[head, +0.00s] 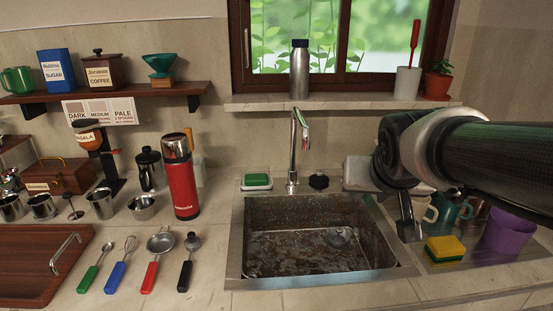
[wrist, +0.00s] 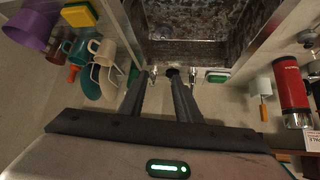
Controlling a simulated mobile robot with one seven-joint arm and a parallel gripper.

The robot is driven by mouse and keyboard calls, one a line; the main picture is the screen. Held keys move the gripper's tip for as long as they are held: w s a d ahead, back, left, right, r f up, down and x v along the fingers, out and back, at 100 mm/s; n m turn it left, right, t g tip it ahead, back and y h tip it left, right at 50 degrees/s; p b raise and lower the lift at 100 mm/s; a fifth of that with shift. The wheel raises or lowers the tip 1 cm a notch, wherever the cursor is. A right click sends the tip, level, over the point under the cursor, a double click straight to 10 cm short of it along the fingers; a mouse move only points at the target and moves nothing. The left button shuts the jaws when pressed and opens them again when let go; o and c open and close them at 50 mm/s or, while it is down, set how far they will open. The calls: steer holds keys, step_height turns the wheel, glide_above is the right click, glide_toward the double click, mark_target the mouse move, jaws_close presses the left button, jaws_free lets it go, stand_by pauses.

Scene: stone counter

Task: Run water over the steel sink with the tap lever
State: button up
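The steel sink (head: 320,274) is set in the counter, its basin stained brown, with a round metal piece inside at right. The tall chrome tap (head: 293,155) stands behind it; no water stream shows from its spout. My gripper (head: 408,232) hangs right of the sink, pointing down, apart from the tap. In the wrist view its fingers (wrist: 161,75) are apart with nothing between them.
A green sponge in a dish (head: 257,181) lies left of the tap. A yellow sponge (head: 445,248), purple cup (head: 507,232) and mugs crowd the right side. A red flask (head: 182,185) stands left. The space above the basin is free.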

steer(key=w+d+f+m+t+p, duration=0.1)
steer(key=w+d+m+t+p, duration=0.25)
steer(key=w+d, duration=1.25)
steer(key=w+f+m+t+y+p, duration=0.1)
steer(key=w+f+t+y, duration=0.15)
steer(key=f, duration=0.35)
steer(key=w+f+m+t+y+p, duration=0.1)
steer(key=f+m+y, duration=0.1)
steer(key=f+y, duration=0.35)
steer(key=w+a+f, duration=0.1)
steer(key=w, duration=0.4)
steer(key=w+a+f+h+b, duration=0.1)
steer(key=w+a+f, duration=0.1)
steer(key=w, duration=0.4)
steer(key=w+a+f+h, duration=0.1)
steer(key=w, duration=0.4)
steer(key=shift+w+a+f+b, duration=0.2)
steer(key=shift+a+f+b, duration=0.05)
steer(key=shift+f+b, duration=0.1)
jaws_close()
